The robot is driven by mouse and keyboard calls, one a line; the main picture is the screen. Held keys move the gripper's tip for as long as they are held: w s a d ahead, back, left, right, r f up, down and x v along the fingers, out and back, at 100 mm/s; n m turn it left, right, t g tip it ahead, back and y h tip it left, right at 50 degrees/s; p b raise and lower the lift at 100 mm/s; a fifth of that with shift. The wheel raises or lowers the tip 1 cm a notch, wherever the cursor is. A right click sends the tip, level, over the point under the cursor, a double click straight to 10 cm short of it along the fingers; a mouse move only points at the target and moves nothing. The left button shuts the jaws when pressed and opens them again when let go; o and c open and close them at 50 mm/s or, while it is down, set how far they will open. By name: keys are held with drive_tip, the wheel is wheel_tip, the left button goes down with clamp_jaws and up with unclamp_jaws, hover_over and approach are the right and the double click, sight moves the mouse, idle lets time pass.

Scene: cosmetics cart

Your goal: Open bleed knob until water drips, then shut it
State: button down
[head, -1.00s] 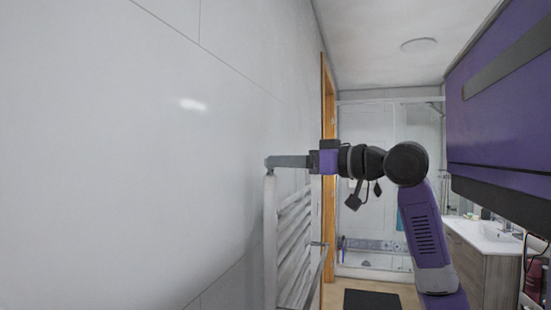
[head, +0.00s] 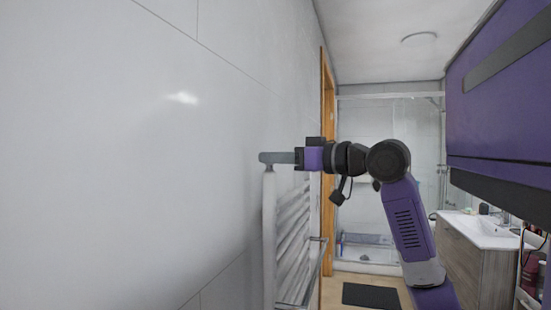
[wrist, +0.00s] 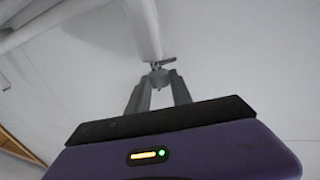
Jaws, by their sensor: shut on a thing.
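The white towel radiator (head: 269,225) stands along the left wall, and its upright tube also shows in the wrist view (wrist: 146,28). A small grey bleed knob (wrist: 158,73) sits at the tube's end, with a thin dark bar beside it. My gripper (wrist: 159,82) is shut on the knob, one finger on each side. In the head view my gripper (head: 265,157) reaches left to the radiator's top corner, and the knob itself is hidden there. I see no water drops in either view.
The pale tiled wall (head: 120,150) is close on the left. A sink unit (head: 475,250) stands at the right, and a dark mat (head: 371,295) lies on the floor.

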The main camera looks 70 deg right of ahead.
drive_tip(key=shift+d, duration=0.1)
drive_tip(key=n+y+p, duration=0.1)
drive_tip(key=n+y, duration=0.1)
drive_tip(key=y, duration=0.1)
drive_tip(key=n+y, duration=0.2)
drive_tip(key=y, duration=0.1)
drive_tip(key=n+g+y+p, duration=0.1)
drive_tip(key=n+y, duration=0.1)
drive_tip(key=y, duration=0.2)
drive_tip(key=shift+d+r+p, duration=0.25)
drive_tip(key=shift+d+p, duration=0.1)
drive_tip(key=shift+d, duration=0.05)
drive_tip(key=n+g+y+p, duration=0.1)
drive_tip(key=y, duration=0.1)
drive_tip(key=n+g+y+p, duration=0.1)
drive_tip(key=n+y, duration=0.1)
drive_tip(key=shift+w+d+n+g, duration=0.15)
drive_tip(key=shift+d+n+g, duration=0.05)
drive_tip(key=shift+n+g, duration=0.1)
drive_tip(key=shift+w+d+f+n+g+y+p, duration=0.1)
drive_tip(key=shift+n+g+y+p, duration=0.35)
drive_tip(key=shift+n+g+y, duration=0.25)
drive_tip(key=shift+f+n+g+y+p, duration=0.1)
drive_tip(key=shift+n+g+y+p, duration=0.45)
drive_tip(key=shift+y, duration=0.25)
drive_tip(key=shift+g, duration=0.35)
drive_tip(key=c, duration=1.1)
unclamp_jaws()
drive_tip(key=shift+c, duration=0.2)
